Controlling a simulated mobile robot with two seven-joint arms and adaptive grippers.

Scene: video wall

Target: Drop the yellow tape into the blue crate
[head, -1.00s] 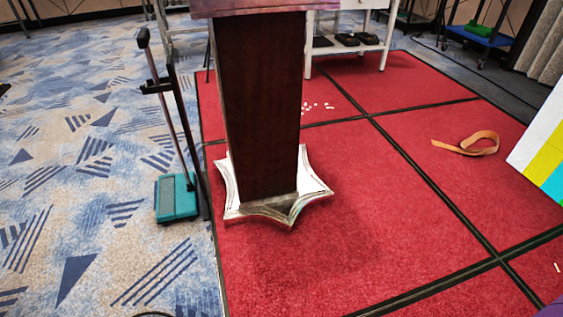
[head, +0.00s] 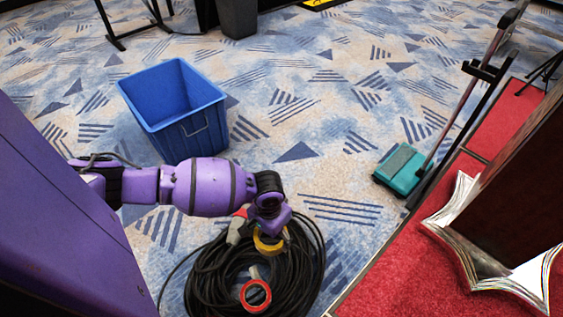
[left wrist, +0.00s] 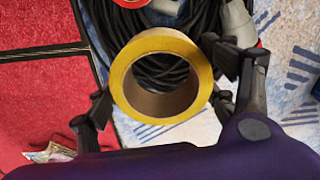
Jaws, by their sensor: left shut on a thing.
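The blue crate (head: 178,108) stands open and upright on the carpet in the head view, beyond my left arm, and looks empty inside. My left gripper (head: 268,238) is low over a coil of black cable. It is shut on the yellow tape (head: 271,243), a roll partly hidden by the gripper in the head view. In the left wrist view the yellow tape (left wrist: 120,82) is a ring with an open core, between the two fingers of my left gripper (left wrist: 160,92). The crate is up and left of the gripper in the head view. My right gripper is not in view.
A teal sweeper (head: 403,170) and a lectern base (head: 490,260) stand at right. Patterned carpet between is clear.

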